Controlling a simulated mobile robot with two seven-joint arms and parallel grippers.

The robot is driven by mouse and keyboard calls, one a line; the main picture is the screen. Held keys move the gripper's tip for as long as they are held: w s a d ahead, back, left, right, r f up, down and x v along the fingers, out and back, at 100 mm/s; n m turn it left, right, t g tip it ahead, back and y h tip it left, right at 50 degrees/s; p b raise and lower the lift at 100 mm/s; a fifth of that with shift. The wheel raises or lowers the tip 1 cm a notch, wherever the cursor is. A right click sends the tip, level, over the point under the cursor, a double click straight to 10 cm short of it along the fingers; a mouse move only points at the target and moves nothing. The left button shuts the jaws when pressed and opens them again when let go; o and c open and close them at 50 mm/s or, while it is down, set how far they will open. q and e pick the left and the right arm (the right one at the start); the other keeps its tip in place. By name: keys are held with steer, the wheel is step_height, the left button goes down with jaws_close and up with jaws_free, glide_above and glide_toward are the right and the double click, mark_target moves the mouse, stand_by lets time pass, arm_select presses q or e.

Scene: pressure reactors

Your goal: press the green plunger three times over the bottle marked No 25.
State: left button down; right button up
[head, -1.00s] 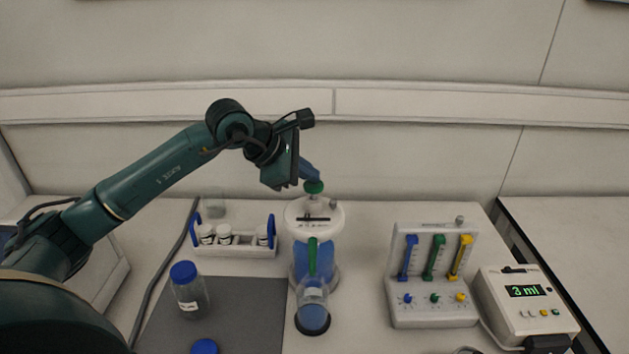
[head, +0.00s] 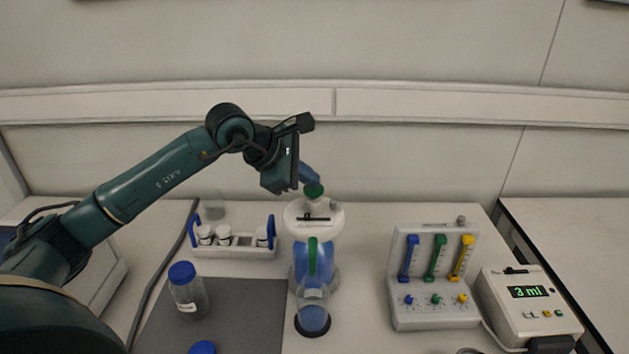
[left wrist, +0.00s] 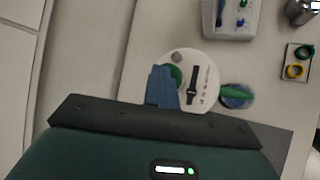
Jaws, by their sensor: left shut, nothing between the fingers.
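The green plunger (head: 314,190) stands on the white lid of the blue-filled dispenser (head: 328,216). My left gripper (head: 309,174) is shut and empty, its blue fingers pointing down at the plunger top, seemingly touching it. In the left wrist view the fingers (left wrist: 162,86) cover part of the plunger (left wrist: 176,74). A clear bottle (head: 313,318) with blue liquid stands under the green spout (head: 313,256) on a round black pad. I cannot read a number on it. My right gripper is not in view.
A white rack (head: 236,252) with small bottles stands left of the dispenser. Blue-capped bottles (head: 187,292) stand on a dark mat (head: 245,315). At right are a panel with coloured sliders (head: 433,315) and a box with a green "ml" display (head: 527,291).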

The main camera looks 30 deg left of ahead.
mark_target(309, 189)
arm_select(q)
steer(key=shift+f, duration=0.45)
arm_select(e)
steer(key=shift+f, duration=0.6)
arm_select(q)
steer(key=shift+r, duration=0.1)
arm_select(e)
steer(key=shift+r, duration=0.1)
arm_select(q)
steer(key=shift+r+p, duration=0.3)
steer(key=shift+r, duration=0.85)
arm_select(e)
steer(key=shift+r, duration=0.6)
arm_select(q)
steer(key=shift+p, duration=0.3)
steer(key=shift+r, duration=0.25)
step_height(309, 189, up, 6)
steer(key=p, duration=0.3)
steer(key=shift+f+p, duration=0.15)
steer(key=shift+p, duration=0.15)
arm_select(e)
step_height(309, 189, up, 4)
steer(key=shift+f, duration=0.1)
